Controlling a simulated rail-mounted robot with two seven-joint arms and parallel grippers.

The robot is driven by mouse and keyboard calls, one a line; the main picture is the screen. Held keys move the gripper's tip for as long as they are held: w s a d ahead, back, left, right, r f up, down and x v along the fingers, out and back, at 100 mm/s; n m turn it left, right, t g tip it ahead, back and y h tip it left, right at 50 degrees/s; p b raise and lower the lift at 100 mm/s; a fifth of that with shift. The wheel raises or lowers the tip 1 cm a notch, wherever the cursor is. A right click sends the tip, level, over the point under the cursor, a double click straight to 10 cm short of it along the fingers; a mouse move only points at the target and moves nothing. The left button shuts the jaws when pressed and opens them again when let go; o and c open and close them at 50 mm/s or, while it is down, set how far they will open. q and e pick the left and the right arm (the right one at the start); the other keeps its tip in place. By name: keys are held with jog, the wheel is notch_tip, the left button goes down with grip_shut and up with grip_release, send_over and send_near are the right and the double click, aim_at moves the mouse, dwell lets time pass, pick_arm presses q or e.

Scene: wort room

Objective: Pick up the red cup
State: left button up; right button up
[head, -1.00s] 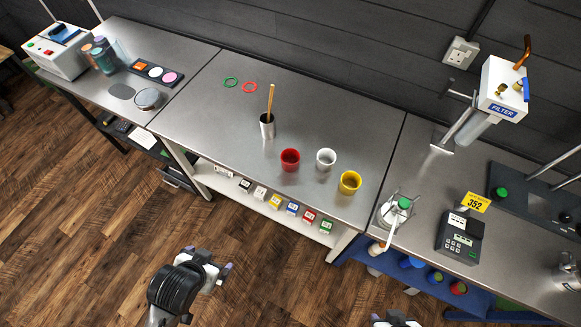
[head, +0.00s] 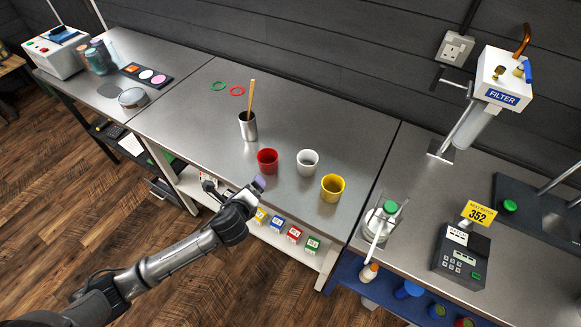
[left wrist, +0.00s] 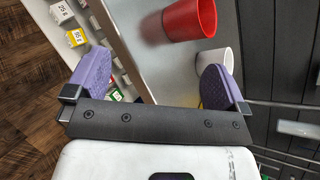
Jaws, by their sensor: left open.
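The red cup (head: 267,161) stands upright on the middle steel table (head: 215,125), left of the white cup (head: 308,162) and the yellow cup (head: 333,187). In the head view my left gripper (head: 246,193) is at the table's front edge, just in front of the red cup and apart from it. In the left wrist view its two purple fingers (left wrist: 153,80) are spread with nothing between them. There the red cup (left wrist: 190,18) is beyond the fingers at the top, and the white cup (left wrist: 213,60) is partly hidden behind the right finger. My right gripper is out of view.
A metal holder (head: 247,126) with a wooden stick stands behind the red cup. Green (head: 218,86) and red (head: 237,91) rings lie farther back. Small boxes (head: 277,223) line the shelf below the front edge. The table's left part is clear.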

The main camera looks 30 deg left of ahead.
aim_at(265, 169)
pick_arm(q)
jog(key=w+m, duration=0.3)
jog(key=w+f+m+t, duration=0.1)
jog(key=w+m, duration=0.2)
jog(key=m, duration=0.1)
jog(key=w+a+f+m+h, duration=0.1)
jog(key=w+m, duration=0.2)
jog(key=shift+a+m+t+b, duration=0.1)
jog(key=shift+m+t+b, duration=0.2)
jog(key=shift+m+b, duration=0.1)
jog(key=shift+x, duration=2.55)
jog(key=c, duration=1)
